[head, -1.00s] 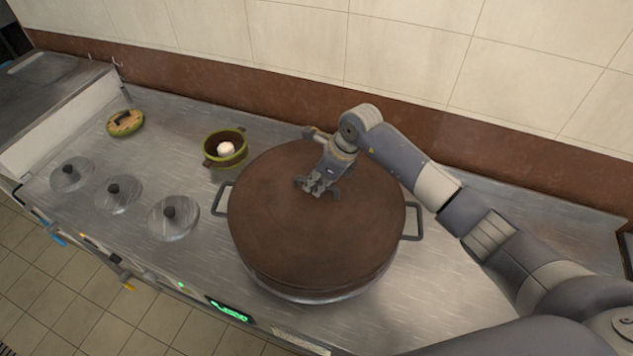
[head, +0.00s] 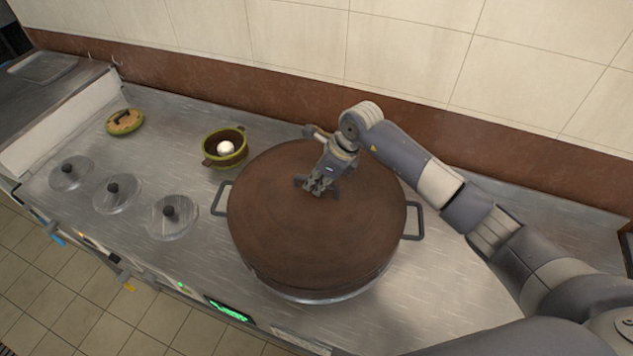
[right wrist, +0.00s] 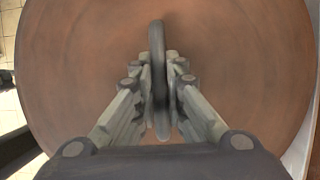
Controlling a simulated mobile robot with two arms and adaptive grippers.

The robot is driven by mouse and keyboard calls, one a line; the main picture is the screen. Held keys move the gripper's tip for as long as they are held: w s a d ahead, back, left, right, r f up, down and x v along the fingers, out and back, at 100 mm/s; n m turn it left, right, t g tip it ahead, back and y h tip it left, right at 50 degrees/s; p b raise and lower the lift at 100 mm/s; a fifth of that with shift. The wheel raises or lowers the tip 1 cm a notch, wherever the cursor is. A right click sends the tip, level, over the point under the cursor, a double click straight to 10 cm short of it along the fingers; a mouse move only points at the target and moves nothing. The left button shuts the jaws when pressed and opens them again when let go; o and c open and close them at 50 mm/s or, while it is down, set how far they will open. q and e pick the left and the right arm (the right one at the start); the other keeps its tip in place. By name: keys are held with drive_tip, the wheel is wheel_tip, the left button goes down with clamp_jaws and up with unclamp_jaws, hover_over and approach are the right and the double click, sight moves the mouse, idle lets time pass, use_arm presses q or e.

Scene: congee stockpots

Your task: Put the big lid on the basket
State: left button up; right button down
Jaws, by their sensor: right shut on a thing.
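The big lid (head: 300,235) is a wide, round, brown disc. It lies over a large round vessel with grey side handles (head: 413,221), which I take to be the basket. The lid hides the inside and most of the wall; I cannot tell whether it touches the rim all round. My right gripper (head: 318,186) is over the lid's middle, shut on its dark handle. In the right wrist view, the two fingers (right wrist: 160,95) pinch the upright handle (right wrist: 157,45) above the brown lid (right wrist: 255,55). My left gripper is not in view.
A small green pot (head: 209,161) holding a white round thing stands behind left. A small green-rimmed lid (head: 133,125) lies further left. Several metal lids with black knobs, one nearest the vessel (head: 181,228), line the counter's front left. A tiled wall (head: 400,60) rises behind.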

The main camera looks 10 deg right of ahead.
drive_tip(key=shift+f+b, duration=0.5)
idle(0.4)
drive_tip(key=c, duration=1.9)
unclamp_jaws()
drive_tip(key=shift+s+f, duration=0.1)
drive_tip(key=shift+p+v, duration=2)
drive_tip(key=shift+v, duration=0.95)
drive_tip(key=shift+p+v, duration=1.45)
drive_tip(key=shift+v, duration=1.15)
drive_tip(key=shift+f, duration=0.1)
